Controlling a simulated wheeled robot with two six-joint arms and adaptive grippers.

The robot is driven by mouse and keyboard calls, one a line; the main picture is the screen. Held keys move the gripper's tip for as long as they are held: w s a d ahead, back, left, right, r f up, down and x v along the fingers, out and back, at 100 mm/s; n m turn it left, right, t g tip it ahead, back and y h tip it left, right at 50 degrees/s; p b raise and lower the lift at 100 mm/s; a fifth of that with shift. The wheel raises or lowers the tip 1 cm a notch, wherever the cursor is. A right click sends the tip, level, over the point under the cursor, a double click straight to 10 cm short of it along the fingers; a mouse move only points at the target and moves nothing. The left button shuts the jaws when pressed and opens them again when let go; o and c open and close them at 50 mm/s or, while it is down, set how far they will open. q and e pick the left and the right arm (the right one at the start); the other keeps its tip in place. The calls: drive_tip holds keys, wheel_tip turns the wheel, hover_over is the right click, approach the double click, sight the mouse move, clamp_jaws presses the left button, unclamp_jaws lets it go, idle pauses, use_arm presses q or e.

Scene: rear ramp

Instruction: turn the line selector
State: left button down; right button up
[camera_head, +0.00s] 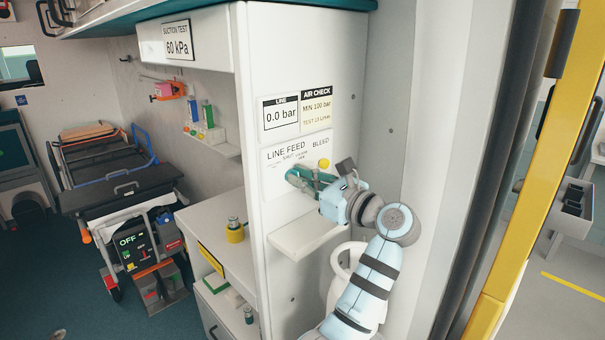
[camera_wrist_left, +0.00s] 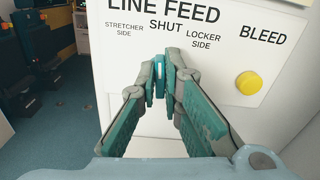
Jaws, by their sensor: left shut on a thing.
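The LINE FEED panel (camera_head: 276,183) is on the white cabinet wall. In the left wrist view it (camera_wrist_left: 219,62) shows the marks STRETCHER SIDE, SHUT and LOCKER SIDE. My left gripper (camera_head: 297,178) is at this panel. In the left wrist view its fingertips (camera_wrist_left: 164,80) are shut on the line selector (camera_wrist_left: 159,76), just below the SHUT mark. Only a thin pale strip of the selector shows between the pads, so I cannot tell which mark it points to. The LINE display (camera_head: 281,115) reads 0.0 bar. My right gripper is not in view.
A yellow BLEED button (camera_wrist_left: 249,84) is right of the selector, near my gripper. A small white shelf (camera_head: 305,236) juts out below the panel. An AIR CHECK card (camera_head: 317,110) hangs above. A yellow-edged door post (camera_head: 525,170) stands at the right.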

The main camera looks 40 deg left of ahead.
use_arm(q)
drive_tip(key=shift+r+m, duration=0.25)
drive_tip(key=shift+m, duration=0.35)
drive_tip(key=c, duration=1.8)
unclamp_jaws()
drive_tip(key=shift+f, duration=0.1)
drive_tip(key=shift+o, duration=0.4)
drive_tip(key=shift+f, duration=0.1)
drive_tip(key=d, duration=0.7)
drive_tip(key=shift+s+d, duration=0.25)
drive_tip(key=shift+a, duration=0.1)
